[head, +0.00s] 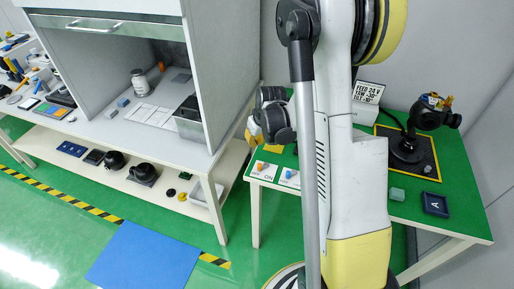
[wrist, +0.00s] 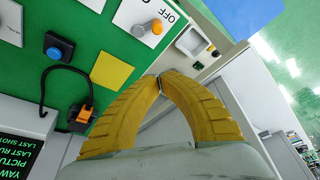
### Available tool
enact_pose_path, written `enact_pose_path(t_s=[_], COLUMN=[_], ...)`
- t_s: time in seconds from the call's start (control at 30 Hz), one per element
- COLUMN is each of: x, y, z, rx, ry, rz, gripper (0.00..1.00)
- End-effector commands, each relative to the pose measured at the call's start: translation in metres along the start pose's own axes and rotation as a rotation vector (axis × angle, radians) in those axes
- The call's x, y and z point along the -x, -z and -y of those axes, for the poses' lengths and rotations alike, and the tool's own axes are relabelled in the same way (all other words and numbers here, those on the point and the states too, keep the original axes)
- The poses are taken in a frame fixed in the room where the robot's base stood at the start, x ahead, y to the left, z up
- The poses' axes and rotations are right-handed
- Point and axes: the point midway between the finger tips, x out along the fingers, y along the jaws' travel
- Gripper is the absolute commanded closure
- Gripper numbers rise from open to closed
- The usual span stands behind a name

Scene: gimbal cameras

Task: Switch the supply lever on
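A white plate (wrist: 128,17) with an orange lever knob (wrist: 157,27) lies on the green tabletop near its edge. The word OFF shows beside the knob in the wrist view. In the head view the orange knob (head: 259,166) stands at the table's front left corner, with ON printed at its right. A second white plate with a blue knob (head: 289,174) is to its right; no supply label is readable. My gripper (wrist: 160,79) has yellow fingers whose tips meet with nothing seen between them. In the head view my gripper (head: 254,137) is above the table's left edge, behind the orange knob.
A yellow square (wrist: 112,73), a blue button (wrist: 58,46) and a cabled orange-black connector (wrist: 80,115) lie near the fingers. A gimbal camera (head: 408,148), a FEED 24 V sign (head: 368,92) and a dark tray marked A (head: 435,204) are on the table's right. My arm hides the table's middle.

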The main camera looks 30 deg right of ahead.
Motion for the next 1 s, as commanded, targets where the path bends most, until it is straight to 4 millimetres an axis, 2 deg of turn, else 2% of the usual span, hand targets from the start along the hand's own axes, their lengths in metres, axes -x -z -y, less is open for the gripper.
enact_pose_path(t_s=[0.03,0.2,0.4,0.5,0.63,1.0], x=[-0.013,-0.051,-0.088,-0.077,-0.072,-0.069], y=[-0.001,-0.001,-0.003,-0.020,-0.032,-0.038], z=[0.000,0.000,0.000,0.000,0.000,0.000], rx=[0.001,0.002,0.001,-0.001,-0.001,0.000], ry=[0.000,0.000,0.000,0.000,0.000,0.000], rz=[0.000,0.000,0.000,0.000,0.000,0.000], gripper=[1.00,1.00,1.00,1.00,1.00,1.00])
